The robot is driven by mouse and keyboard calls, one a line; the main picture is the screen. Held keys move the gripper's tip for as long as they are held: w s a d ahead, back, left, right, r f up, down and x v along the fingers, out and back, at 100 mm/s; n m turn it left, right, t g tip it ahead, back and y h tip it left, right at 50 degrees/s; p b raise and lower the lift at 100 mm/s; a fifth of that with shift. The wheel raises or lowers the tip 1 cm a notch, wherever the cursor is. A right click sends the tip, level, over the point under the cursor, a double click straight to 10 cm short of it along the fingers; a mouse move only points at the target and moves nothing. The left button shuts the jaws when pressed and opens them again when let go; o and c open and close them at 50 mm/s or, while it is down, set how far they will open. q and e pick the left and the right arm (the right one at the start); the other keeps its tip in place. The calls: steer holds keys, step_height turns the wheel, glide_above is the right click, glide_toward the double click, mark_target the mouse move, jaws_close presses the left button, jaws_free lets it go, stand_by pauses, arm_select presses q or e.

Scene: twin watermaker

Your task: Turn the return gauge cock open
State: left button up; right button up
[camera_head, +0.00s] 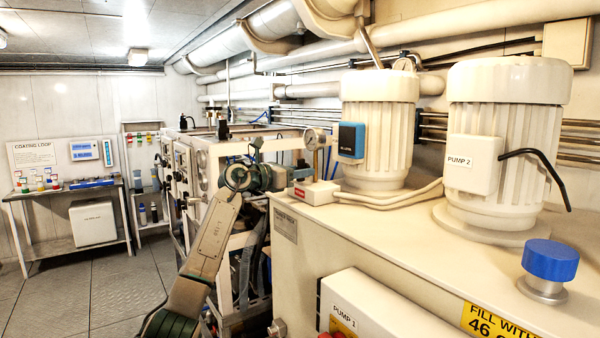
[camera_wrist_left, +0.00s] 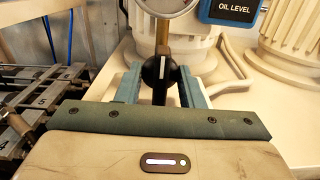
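A round pressure gauge (camera_head: 315,138) stands above the pump cabinet top. In the left wrist view its lower rim (camera_wrist_left: 170,6) shows at the top, cut off. Below it, on a brass stem (camera_wrist_left: 162,42), is the cock with a black handle (camera_wrist_left: 160,74) that points up and down and has a pale line. My left gripper (camera_head: 297,174) reaches in just below the gauge. In the left wrist view its blue-grey fingers (camera_wrist_left: 160,90) stand apart, one on each side of the handle, with gaps beside the handle's lower part. My right gripper is out of view.
A white block with a red label (camera_head: 303,192) and pale hoses (camera_head: 390,200) lie close to the gripper. The Pump 2 motor (camera_head: 505,140) is farther right.

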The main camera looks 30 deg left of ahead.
arm_select(q)
steer(key=shift+s+a+f+b, duration=0.15)
steer(key=shift+s+a+b, duration=0.1)
steer(key=shift+s+b, duration=0.15)
steer(key=b+v, duration=0.4)
steer(key=v, duration=0.6)
